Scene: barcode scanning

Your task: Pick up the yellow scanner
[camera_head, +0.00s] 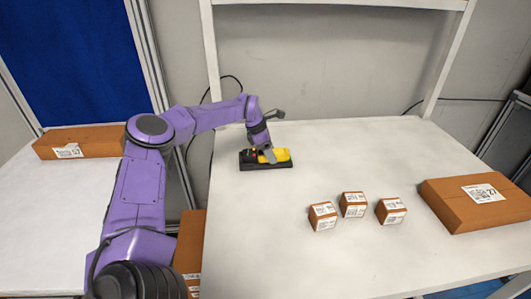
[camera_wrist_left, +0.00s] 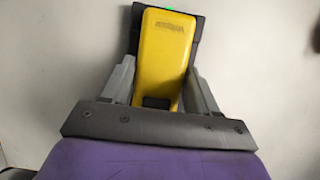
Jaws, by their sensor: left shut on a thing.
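The yellow scanner (camera_head: 280,154) lies on a black cradle (camera_head: 266,166) at the back left of the white table. In the left wrist view the scanner (camera_wrist_left: 163,55) runs between my two grey fingers, with the black cradle (camera_wrist_left: 198,28) behind and around its far end. My left gripper (camera_head: 268,155) reaches down from above and is shut on the scanner; in the wrist view the left gripper (camera_wrist_left: 160,88) has one finger on each side of it. The scanner still appears to sit at the cradle. My right gripper is not in view.
Several brown boxes stand on the table (camera_head: 270,240): small ones such as this box (camera_head: 353,205) at the middle right, and a large box (camera_head: 478,203) at the right. Another box (camera_head: 80,142) lies on the left table. A shelf frame (camera_head: 210,50) rises behind. The table's front is clear.

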